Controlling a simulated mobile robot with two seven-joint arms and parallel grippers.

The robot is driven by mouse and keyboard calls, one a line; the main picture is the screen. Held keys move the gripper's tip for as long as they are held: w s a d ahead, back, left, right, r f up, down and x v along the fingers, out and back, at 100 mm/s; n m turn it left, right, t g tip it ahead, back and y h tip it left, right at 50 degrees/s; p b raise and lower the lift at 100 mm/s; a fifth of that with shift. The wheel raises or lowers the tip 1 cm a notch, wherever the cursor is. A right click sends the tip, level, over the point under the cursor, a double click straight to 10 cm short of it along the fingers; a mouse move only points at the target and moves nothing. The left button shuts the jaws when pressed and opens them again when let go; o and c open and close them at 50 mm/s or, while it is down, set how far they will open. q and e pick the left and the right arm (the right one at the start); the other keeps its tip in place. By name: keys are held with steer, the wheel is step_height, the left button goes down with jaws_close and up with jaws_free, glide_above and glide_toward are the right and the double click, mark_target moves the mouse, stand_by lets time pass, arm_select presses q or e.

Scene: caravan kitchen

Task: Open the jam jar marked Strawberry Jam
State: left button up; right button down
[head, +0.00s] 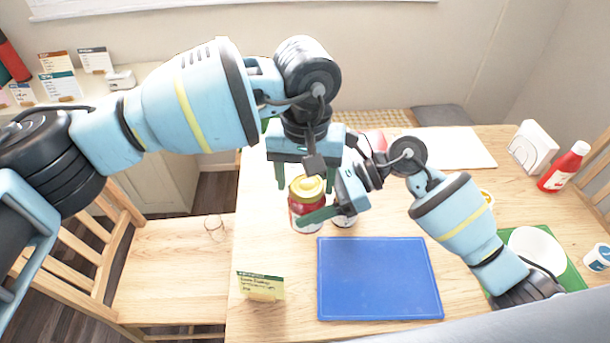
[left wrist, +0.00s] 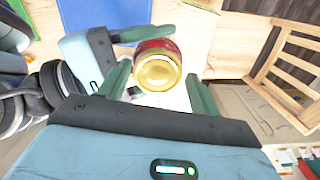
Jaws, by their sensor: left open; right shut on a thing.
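A blue board (head: 380,280) lies in front, and a small card (head: 261,286) stands at the near left. A red bottle (head: 566,168) stands at the right. The table's left edge is close to the jar.

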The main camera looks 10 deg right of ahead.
arm_select(q)
steer(key=shift+s+d+r, duration=0.15)
steer(key=shift+r, duration=2.2)
steer(key=shift+r+m, duration=0.3)
steer(key=shift+m, duration=0.3)
steer(key=shift+c, duration=0.3)
step_height(320, 180, up, 3)
steer(key=m, duration=0.5)
steer(key=shift+f+m, duration=0.1)
steer(key=shift+m, duration=0.2)
steer(key=shift+f, duration=4.05)
steer(key=c, duration=1)
steer(key=n, duration=0.6)
steer(key=shift+n, duration=0.4)
